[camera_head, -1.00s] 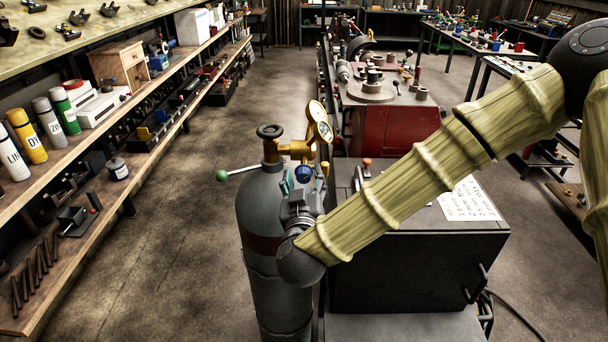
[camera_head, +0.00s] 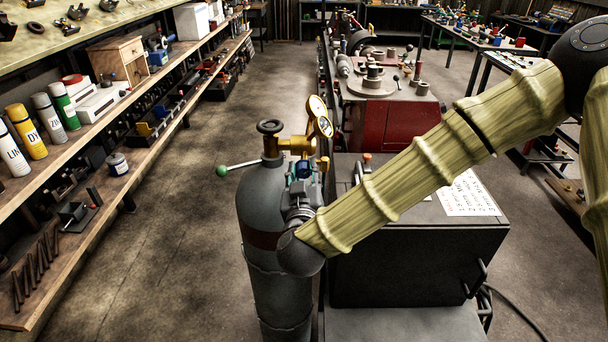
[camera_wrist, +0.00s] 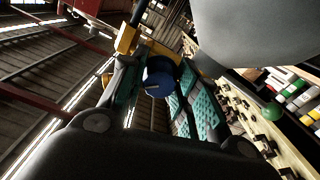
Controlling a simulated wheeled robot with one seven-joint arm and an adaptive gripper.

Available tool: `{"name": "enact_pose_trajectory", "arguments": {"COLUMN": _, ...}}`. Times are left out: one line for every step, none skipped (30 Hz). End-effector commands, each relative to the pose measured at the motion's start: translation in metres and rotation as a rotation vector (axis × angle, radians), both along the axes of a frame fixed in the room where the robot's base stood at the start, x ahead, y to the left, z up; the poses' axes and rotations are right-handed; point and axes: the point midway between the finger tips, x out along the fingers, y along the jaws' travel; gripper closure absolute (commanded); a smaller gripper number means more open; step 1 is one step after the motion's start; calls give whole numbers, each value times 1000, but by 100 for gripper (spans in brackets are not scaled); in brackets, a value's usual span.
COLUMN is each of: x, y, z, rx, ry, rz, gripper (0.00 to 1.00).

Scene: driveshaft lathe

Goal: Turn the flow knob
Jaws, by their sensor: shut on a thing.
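The blue flow knob (camera_head: 304,170) is on the brass regulator (camera_head: 298,145) at the top of a grey gas cylinder (camera_head: 261,205). In the wrist view the knob (camera_wrist: 158,76) sits between the two teal-padded fingers of my gripper (camera_wrist: 157,88). My gripper (camera_head: 305,181) is shut on the knob, coming from the near side, and partly hides it in the head view. A round gauge (camera_head: 319,107) stands above the regulator.
A dark cabinet (camera_head: 400,260) with a paper sheet (camera_head: 466,195) stands right of the cylinder, under my arm. A green-tipped lever (camera_head: 222,171) sticks out left of the cylinder. Shelves (camera_head: 150,150) line the left side; the aisle floor between is clear.

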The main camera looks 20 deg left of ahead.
Motion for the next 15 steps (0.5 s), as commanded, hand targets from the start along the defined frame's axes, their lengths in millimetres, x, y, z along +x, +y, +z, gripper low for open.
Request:
{"name": "enact_pose_trajectory", "arguments": {"x": 0, "y": 0, "z": -1, "rx": 13, "ry": 2, "rz": -1, "gripper": 93}}
{"name": "enact_pose_trajectory", "arguments": {"x": 0, "y": 0, "z": -1, "rx": 24, "ry": 6, "rz": -1, "gripper": 93}}
{"name": "enact_pose_trajectory", "arguments": {"x": 0, "y": 0, "z": -1, "rx": 41, "ry": 10, "rz": -1, "gripper": 93}}
{"name": "enact_pose_trajectory", "arguments": {"x": 0, "y": 0, "z": -2, "rx": 56, "ry": 15, "rz": -1, "gripper": 93}}
{"name": "enact_pose_trajectory", "arguments": {"x": 1, "y": 0, "z": -2, "rx": 72, "ry": 19, "rz": -2, "gripper": 93}}
{"name": "enact_pose_trajectory", "arguments": {"x": 1, "y": 0, "z": -2, "rx": 96, "ry": 26, "rz": -2, "gripper": 93}}
{"name": "enact_pose_trajectory", "arguments": {"x": 1, "y": 0, "z": -2, "rx": 116, "ry": 32, "rz": -2, "gripper": 93}}
{"name": "enact_pose_trajectory", "arguments": {"x": 1, "y": 0, "z": -3, "rx": 138, "ry": 38, "rz": -2, "gripper": 93}}
{"name": "enact_pose_trajectory", "arguments": {"x": 1, "y": 0, "z": -3, "rx": 169, "ry": 46, "rz": -2, "gripper": 93}}
{"name": "enact_pose_trajectory", "arguments": {"x": 1, "y": 0, "z": -3, "rx": 194, "ry": 53, "rz": -2, "gripper": 93}}
{"name": "enact_pose_trajectory", "arguments": {"x": 1, "y": 0, "z": -3, "rx": 219, "ry": 59, "rz": -1, "gripper": 93}}
{"name": "enact_pose_trajectory", "arguments": {"x": 1, "y": 0, "z": -3, "rx": 254, "ry": 69, "rz": -1, "gripper": 93}}
{"name": "enact_pose_trajectory", "arguments": {"x": 1, "y": 0, "z": -3, "rx": 281, "ry": 77, "rz": -1, "gripper": 93}}
{"name": "enact_pose_trajectory", "arguments": {"x": 1, "y": 0, "z": -3, "rx": 308, "ry": 85, "rz": -1, "gripper": 93}}
{"name": "enact_pose_trajectory", "arguments": {"x": 1, "y": 0, "z": -3, "rx": 345, "ry": 97, "rz": -2, "gripper": 93}}
